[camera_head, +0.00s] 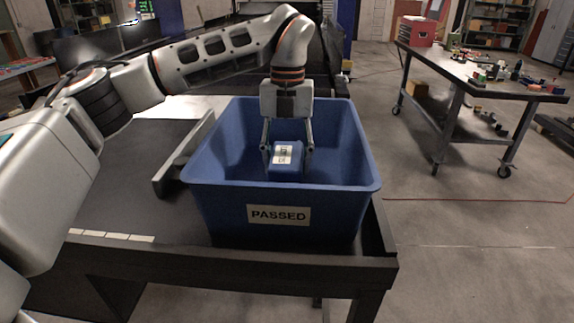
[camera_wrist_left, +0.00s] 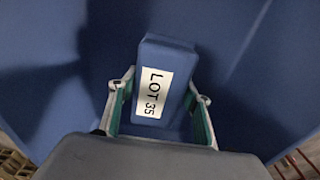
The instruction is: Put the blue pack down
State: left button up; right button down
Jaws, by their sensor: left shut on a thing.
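The blue pack (camera_head: 287,165) has a white label and hangs upright between the fingers of my left gripper (camera_head: 288,150), inside the blue bin (camera_head: 222,212) labelled PASSED. In the left wrist view the pack (camera_wrist_left: 170,55) shows its label reading LOT 35, with the gripper's fingers (camera_wrist_left: 160,100) on its two sides. My left gripper is shut on the pack. In the wrist view the bin (camera_wrist_left: 50,45) fills the background. I cannot tell whether the pack's underside touches the bin's floor. My right gripper is not in view.
The bin stands at the right end of a dark conveyor table (camera_head: 130,170). A grey guide bar (camera_head: 182,155) lies along the bin's left side. A wheeled workbench (camera_head: 480,75) with a red toolbox (camera_head: 416,32) stands at the back right. Open floor lies to the right.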

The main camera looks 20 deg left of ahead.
aim_at(287, 151)
pick_arm(q)
jog(key=shift+f, duration=0.75)
jog(key=o, duration=1.6)
jog(key=shift+o, duration=0.2)
jog(key=shift+r, duration=0.45)
jog(key=r, duration=1.1)
jog(key=shift+w+a+r, duration=0.1)
jog(key=shift+w, duration=0.2)
